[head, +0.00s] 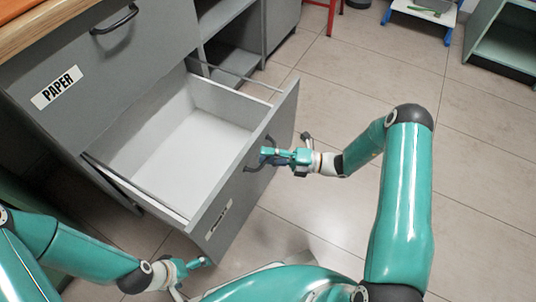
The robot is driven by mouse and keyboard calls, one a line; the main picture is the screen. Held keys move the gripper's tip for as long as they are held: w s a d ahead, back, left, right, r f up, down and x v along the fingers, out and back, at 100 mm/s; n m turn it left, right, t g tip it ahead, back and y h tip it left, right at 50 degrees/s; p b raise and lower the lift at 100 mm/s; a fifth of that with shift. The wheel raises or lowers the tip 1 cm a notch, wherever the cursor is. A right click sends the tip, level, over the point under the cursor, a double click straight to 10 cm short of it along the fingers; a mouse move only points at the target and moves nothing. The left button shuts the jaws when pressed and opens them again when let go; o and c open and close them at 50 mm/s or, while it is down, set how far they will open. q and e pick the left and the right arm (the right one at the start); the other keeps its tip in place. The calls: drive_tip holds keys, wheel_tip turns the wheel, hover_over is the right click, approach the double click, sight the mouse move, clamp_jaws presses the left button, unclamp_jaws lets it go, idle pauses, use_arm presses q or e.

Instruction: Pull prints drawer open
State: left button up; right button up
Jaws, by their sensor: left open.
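The open drawer (232,188) stands pulled well out of the grey cabinet, and its white inside is empty. A small label (218,217) on its front is too slanted to read. Its dark curved handle (250,167) sits on the outer face. My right gripper (266,155) is at this handle and appears shut on it; the fingers hide part of it. My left gripper (192,272) is open and empty, low in front of the drawer's near corner, apart from it.
A shut drawer labelled PAPER (58,88) with a dark handle (115,19) is above, under a wooden top (40,28). Open shelves (222,45) stand behind. Tiled floor (330,100) is clear to the right. A blue-legged stand (420,14) and a green shelf unit (505,45) are further back.

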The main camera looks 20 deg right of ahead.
drive_tip(key=shift+d, duration=0.1)
drive_tip(key=v, duration=1.2)
drive_tip(key=shift+f, duration=0.1)
drive_tip(key=s+a+f+n+g+h, duration=0.6)
drive_tip(key=s+a+n, duration=0.2)
drive_tip(key=n, duration=0.8)
drive_tip(key=s+a+f+n+g+h, duration=0.55)
drive_tip(key=s+a+f+n, duration=0.2)
drive_tip(key=n, duration=0.85)
wheel_tip(320, 180, up, 35)
drive_tip(key=w+a+n+t+h+p, duration=0.1)
drive_tip(key=n+p, duration=0.6)
drive_tip(key=p, duration=2.6)
drive_tip(key=shift+w+a+r+n+t, duration=0.25)
drive_tip(key=shift+a+t, duration=0.35)
drive_tip(key=shift+t, duration=0.35)
